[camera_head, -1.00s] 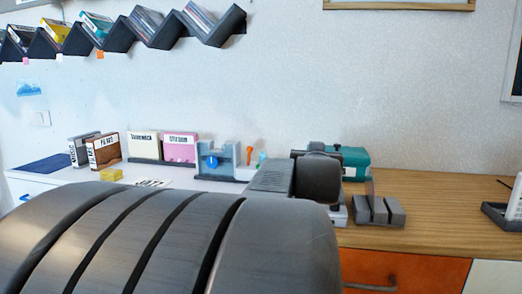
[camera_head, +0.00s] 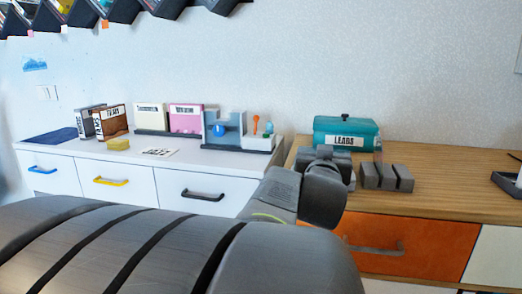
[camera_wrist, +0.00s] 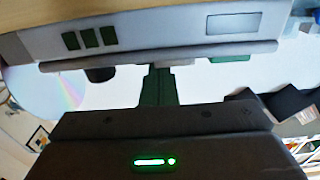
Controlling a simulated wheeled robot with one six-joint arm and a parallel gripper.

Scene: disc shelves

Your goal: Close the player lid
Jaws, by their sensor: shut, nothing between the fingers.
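The player (camera_wrist: 150,40) is a grey box with several dark green buttons and a pale display, across the top of the wrist view. A long grey bar runs along its edge; I cannot tell whether this is the lid or how far it is shut. My gripper (camera_wrist: 158,72) is shut and empty, its dark green fingers close to the middle of that bar. Contact cannot be told. In the head view my wrist covers the gripper and most of the area around it. A shiny disc (camera_wrist: 45,92) shows left of the fingers in the wrist view.
A teal box (camera_head: 346,133) marked LEADS stands on the wooden counter (camera_head: 450,187), behind a grey slotted block (camera_head: 387,177). White drawers (camera_head: 190,190) and an orange drawer (camera_head: 410,245) lie below. Several cases stand at left. The counter's right part is mostly clear.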

